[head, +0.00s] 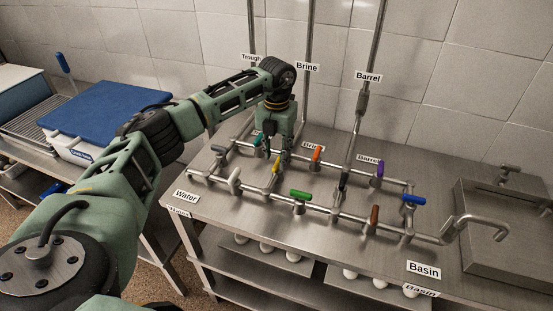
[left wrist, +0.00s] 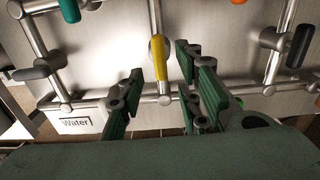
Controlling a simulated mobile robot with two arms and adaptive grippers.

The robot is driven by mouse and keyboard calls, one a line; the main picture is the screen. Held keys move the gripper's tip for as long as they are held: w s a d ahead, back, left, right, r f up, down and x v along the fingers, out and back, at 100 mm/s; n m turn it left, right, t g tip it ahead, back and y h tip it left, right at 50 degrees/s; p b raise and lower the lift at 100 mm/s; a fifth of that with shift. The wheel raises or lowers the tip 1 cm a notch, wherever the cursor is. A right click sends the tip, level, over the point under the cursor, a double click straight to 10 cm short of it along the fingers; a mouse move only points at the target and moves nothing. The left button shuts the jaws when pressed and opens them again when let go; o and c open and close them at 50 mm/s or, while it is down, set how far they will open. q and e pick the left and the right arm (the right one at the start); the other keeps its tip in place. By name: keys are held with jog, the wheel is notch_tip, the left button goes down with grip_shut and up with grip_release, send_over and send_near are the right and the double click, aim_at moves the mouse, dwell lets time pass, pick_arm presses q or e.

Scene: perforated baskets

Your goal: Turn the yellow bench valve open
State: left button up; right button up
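The yellow bench valve (head: 276,165) sits on a short cross pipe of the steel pipework on the bench. In the left wrist view its yellow handle (left wrist: 158,58) lies roughly along the pipe that runs up the picture. My left gripper (head: 272,148) is above and close to this valve, pointing down. In the left wrist view the left gripper (left wrist: 160,72) is open, with its dark green fingers apart on either side of the yellow handle's line. No finger visibly grips the handle. My right gripper is not in view.
Upright pipes rise behind.

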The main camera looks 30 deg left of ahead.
aim_at(276, 164)
pick_arm(q)
notch_tip(276, 164, up, 9)
jog(key=shift+f, duration=0.15)
dwell(0.6)
